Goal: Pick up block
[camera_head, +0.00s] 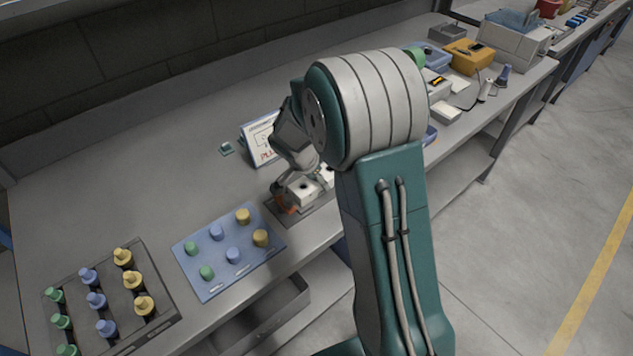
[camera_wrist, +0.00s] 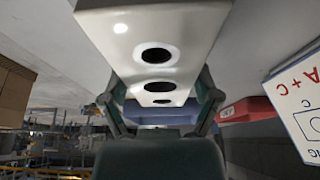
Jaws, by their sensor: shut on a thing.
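A white block (camera_wrist: 185,30) with round dark holes fills the upper middle of the wrist view. My gripper (camera_wrist: 160,100) is shut on it, with a dark finger along each side. In the head view the white block (camera_head: 302,193) shows under my gripper (camera_head: 291,186), over a dark mat (camera_head: 322,210) near the bench's front edge. My arm hides part of this area. I cannot tell whether the block touches the mat.
A sign (camera_head: 260,140) stands just behind my gripper. A blue board (camera_head: 215,283) with several coloured pegs and a dark rack (camera_head: 75,312) of bottles lie to the left. A yellow bin (camera_head: 468,56) stands far right. The back left bench is clear.

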